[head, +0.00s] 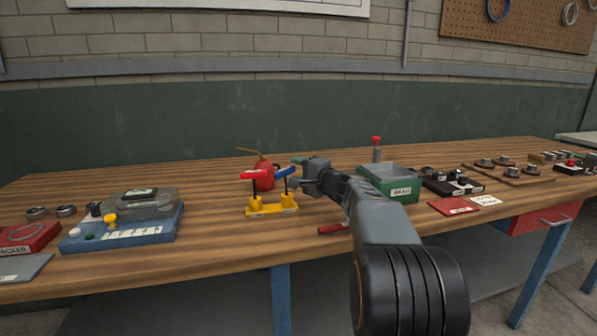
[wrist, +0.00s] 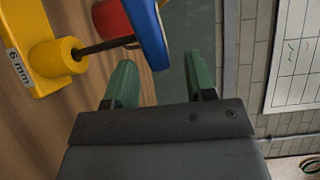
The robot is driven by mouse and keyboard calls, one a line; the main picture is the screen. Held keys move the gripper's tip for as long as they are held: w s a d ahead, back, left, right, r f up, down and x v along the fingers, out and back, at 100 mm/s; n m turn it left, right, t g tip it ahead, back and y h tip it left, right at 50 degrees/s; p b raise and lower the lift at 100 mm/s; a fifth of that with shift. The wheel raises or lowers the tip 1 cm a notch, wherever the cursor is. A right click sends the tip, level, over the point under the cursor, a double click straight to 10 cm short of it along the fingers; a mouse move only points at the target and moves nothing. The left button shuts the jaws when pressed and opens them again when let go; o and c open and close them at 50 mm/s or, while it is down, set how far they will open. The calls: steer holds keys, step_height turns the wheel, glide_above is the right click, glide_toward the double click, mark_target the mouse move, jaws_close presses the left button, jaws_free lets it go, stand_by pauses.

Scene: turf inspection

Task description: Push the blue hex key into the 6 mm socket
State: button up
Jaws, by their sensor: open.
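The blue hex key (head: 286,171) stands at the right of the yellow block (head: 270,211) in the head view. In the wrist view its blue handle (wrist: 149,28) is at the top, and its dark shaft runs to the yellow socket (wrist: 62,56) beside the "6 mm" label (wrist: 18,67). How deep the shaft sits is hidden. A red-handled hex key (head: 253,174) stands in the left socket. My gripper (head: 301,178) is just right of the blue handle in the head view. In the wrist view its green fingers (wrist: 160,66) are apart and empty, with the handle beyond their tips.
A red oil can (head: 264,178) stands close behind the block. A green box (head: 388,186) stands right of my gripper, and a red-handled tool (head: 333,229) lies in front. A blue case (head: 125,235) is at the left. Bare wood lies between case and block.

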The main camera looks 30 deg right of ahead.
steer(key=v, duration=1.3)
steer(key=shift+s+d+p, duration=0.2)
steer(key=shift+s+p, duration=0.15)
steer(key=s+a+r+n+g+y+p, duration=0.1)
steer(key=s+a+n+g+p, duration=0.2)
steer(key=a+g+p, duration=0.35)
steer(key=s+a+r+n+g+p, duration=0.1)
steer(key=s+a+n+g+p, duration=0.15)
steer(key=a+p, duration=0.7)
steer(key=s+a+r+n+g+h+p, duration=0.2)
steer(key=s+n+h+p, duration=0.1)
steer(key=s+n+p, duration=0.1)
steer(key=s+a+r+n+g+h+p, duration=0.1)
steer(key=s+a+n+g+h+p, duration=0.1)
steer(key=s+n+p, duration=0.3)
steer(key=s+h+p, duration=0.1)
steer(key=p, duration=0.1)
steer(key=shift+s+a+r+g+h+p, duration=0.15)
steer(key=shift+s+r+g+h+p, duration=0.15)
steer(key=shift+s+r+p, duration=0.1)
steer(key=shift+c, duration=0.7)
